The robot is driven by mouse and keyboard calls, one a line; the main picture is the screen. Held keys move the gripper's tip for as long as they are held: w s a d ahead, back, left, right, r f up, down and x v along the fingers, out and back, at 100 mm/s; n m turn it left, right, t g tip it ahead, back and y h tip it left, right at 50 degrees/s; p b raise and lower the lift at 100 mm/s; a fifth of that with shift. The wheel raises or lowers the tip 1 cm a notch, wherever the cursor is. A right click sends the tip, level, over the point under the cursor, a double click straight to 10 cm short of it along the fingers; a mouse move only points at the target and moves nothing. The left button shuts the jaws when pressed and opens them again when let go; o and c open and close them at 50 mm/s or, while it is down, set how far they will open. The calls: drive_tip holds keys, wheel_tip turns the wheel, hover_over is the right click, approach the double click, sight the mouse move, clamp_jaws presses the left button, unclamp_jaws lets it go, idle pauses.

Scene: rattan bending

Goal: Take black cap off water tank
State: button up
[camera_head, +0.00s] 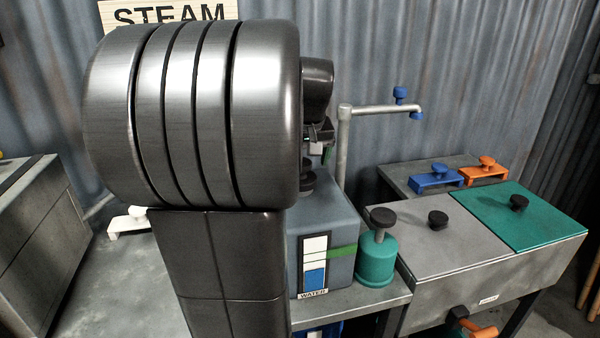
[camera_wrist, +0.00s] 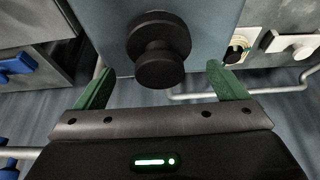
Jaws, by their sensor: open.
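The water tank (camera_head: 342,215) is a blue-grey box with a level gauge and a WATER label, standing on the bench. Its black cap (camera_head: 307,184) is on its top, partly hidden behind my arm in the head view. In the wrist view the cap (camera_wrist: 158,48) is a dark round knob above the blue-grey tank top (camera_wrist: 112,42). My gripper (camera_wrist: 160,78) is open, with one green finger on each side of the cap's near edge; the cap sits mostly ahead of the fingertips. I see gaps at both sides and no grip on it.
A teal canister (camera_head: 376,262) with a dark knob stands right of the tank. A pipe with blue taps (camera_head: 380,108) rises behind. A grey and teal lidded box (camera_head: 470,243) stands farther right. A white handle (camera_head: 129,222) lies left of my arm.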

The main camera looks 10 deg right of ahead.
drive_tip(key=x, duration=0.3)
drive_tip(key=shift+f, duration=0.1)
drive_tip(key=c, duration=1)
drive_tip(key=shift+c, duration=0.2)
